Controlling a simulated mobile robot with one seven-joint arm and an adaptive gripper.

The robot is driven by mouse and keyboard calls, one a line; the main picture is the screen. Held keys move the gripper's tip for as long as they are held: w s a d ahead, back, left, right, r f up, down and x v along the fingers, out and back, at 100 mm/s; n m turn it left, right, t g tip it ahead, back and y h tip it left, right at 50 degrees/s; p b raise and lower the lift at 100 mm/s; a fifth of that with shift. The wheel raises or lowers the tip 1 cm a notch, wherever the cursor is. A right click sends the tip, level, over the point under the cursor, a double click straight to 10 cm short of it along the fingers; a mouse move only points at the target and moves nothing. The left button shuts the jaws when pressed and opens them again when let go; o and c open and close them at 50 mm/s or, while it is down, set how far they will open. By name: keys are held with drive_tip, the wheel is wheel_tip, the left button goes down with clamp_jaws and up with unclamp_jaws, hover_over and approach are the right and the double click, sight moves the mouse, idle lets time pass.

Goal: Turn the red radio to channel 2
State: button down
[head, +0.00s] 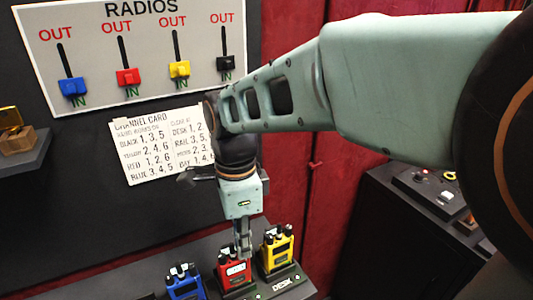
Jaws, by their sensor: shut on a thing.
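The red radio (234,281) stands upright on the dark shelf at the bottom middle, between the blue and yellow radios. My gripper (243,254) points down over its top and is shut on a small part there, likely a knob. The fingers hide that part, so the channel setting cannot be read. A pale label shows on the radio's front, too small to read. The white channel card (150,150) on the wall lists "RED 1, 2, 6" and "DESK 1, 2" with the line's end hidden by my arm.
The blue radio (185,288) stands close left, the yellow radio (278,248) close right, near a "DESK" label. The RADIOS board (100,50) above has blue, red, yellow and black sliders, all down at IN. A dark cabinet (385,215) with small controls stands at right.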

drive_tip(key=shift+n+p, duration=0.35)
drive_tip(key=shift+n, duration=0.85)
drive_tip(key=c, duration=2)
unclamp_jaws()
drive_tip(key=shift+o, duration=0.2)
wheel_tip(320, 180, up, 8)
drive_tip(key=shift+f, duration=0.15)
